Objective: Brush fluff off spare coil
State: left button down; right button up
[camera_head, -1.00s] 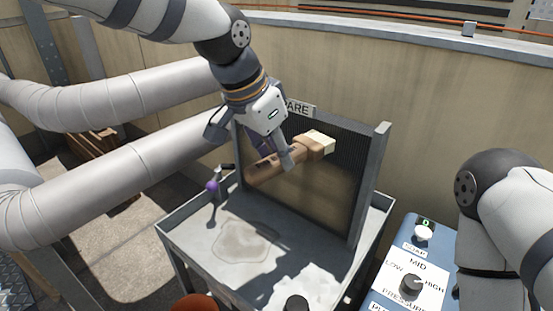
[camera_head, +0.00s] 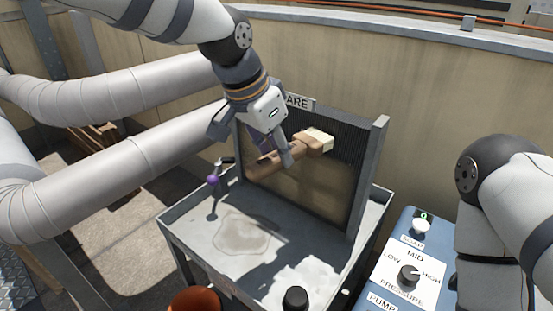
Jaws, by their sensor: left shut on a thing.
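The spare coil (camera_head: 318,195) stands upright in a grey frame on a grey metal tray cart, under a sign of which "ARE" shows. Its upper part is dark and finned; its lower part looks tan-brown, like a layer of fluff. My left gripper (camera_head: 277,155) is shut on the wooden handle of a brush (camera_head: 290,158). The brush lies across the front of the coil, its pale bristles (camera_head: 319,138) pointing to the upper right. Whether the bristles touch the fins is hard to tell. My right arm comes in at the right edge, and its gripper is out of view.
The tray (camera_head: 214,268) has a wet-looking patch and a pale blotch. A blue panel (camera_head: 407,250) with a pressure knob stands right. An orange round thing (camera_head: 194,301) and a black knob (camera_head: 295,299) sit in front.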

aim_at(264, 164)
pick_arm(q)
jog(key=shift+r, duration=0.45)
jog(key=shift+f, duration=2.25)
jog(key=shift+r, duration=2.15)
jog(key=shift+f, duration=2.2)
jog(key=shift+r, duration=2.25)
jog(key=shift+s+a, duration=0.65)
jog(key=shift+s, duration=0.25)
jog(key=shift+s+a, duration=0.65)
jog(key=shift+s, duration=0.2)
jog(key=s+a, duration=0.1)
jog(key=s, duration=0.1)
jog(key=s+a, duration=0.2)
